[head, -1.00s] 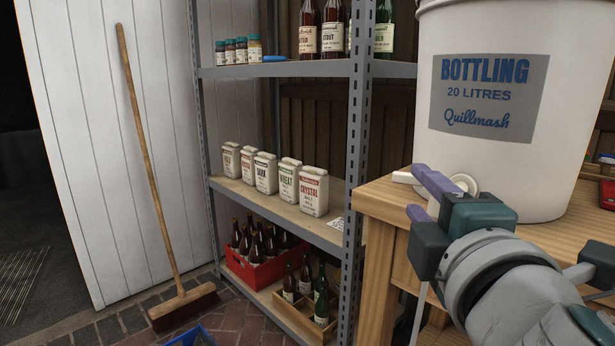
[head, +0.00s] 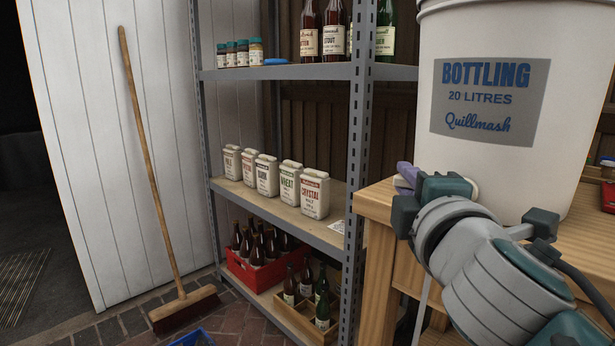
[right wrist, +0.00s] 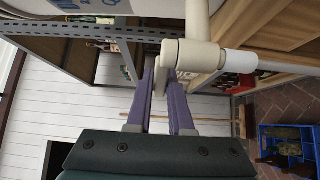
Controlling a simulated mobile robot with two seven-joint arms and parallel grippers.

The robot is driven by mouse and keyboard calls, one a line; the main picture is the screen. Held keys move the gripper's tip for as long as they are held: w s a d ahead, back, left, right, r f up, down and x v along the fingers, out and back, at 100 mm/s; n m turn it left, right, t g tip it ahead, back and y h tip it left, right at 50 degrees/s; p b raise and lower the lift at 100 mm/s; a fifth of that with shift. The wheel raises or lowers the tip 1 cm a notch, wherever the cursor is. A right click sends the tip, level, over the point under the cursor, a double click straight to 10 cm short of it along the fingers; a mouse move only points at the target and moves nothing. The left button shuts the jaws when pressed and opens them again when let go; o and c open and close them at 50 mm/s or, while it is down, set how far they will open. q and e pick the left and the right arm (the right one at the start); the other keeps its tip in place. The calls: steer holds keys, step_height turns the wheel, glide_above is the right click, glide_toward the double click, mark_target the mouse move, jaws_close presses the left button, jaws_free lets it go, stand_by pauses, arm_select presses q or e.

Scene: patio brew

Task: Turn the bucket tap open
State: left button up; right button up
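The white bottling bucket (head: 490,170) stands on the wooden bench at the right of the head view. Its cream tap (right wrist: 195,55) shows in the right wrist view, with a pale spout running right and a short lever (right wrist: 158,76) on its left. My right gripper (right wrist: 162,85) has its purple fingers apart, one on either side of the lever. I cannot tell whether they touch it. In the head view the right gripper (head: 405,178) is low at the bucket's left side and hides most of the tap. My left gripper is out of view.
The wooden bench (head: 378,205) ends just left of the bucket. A metal shelf (head: 290,71) with bottles and tins stands behind it. A broom (head: 150,170) leans on the white wall. A blue crate (right wrist: 290,150) is on the brick floor.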

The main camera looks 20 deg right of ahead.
jaws_close()
steer(key=n+y+p, duration=0.1)
steer(key=y, duration=0.1)
steer(key=s+n+t+y+p, duration=0.1)
steer(key=n+y, duration=0.1)
steer(key=y, duration=0.1)
steer(key=a+n+y+p, duration=0.1)
steer(key=n+y, duration=0.1)
steer(key=y, duration=0.1)
steer(key=shift+s, duration=0.35)
steer(key=n+g+y+b, duration=0.1)
steer(key=n+y, duration=0.1)
steer(key=y, duration=0.1)
steer(key=s+n+g+y+b, duration=0.1)
steer(key=n+y, duration=0.1)
steer(key=y, duration=0.1)
steer(key=s+n+g+y, duration=0.1)
steer(key=n+y, duration=0.1)
steer(key=y, duration=0.1)
steer(key=shift+s+a+n+y+b, duration=0.1)
steer(key=shift+s+n+y+b, duration=0.1)
steer(key=shift+n+y+b, duration=0.15)
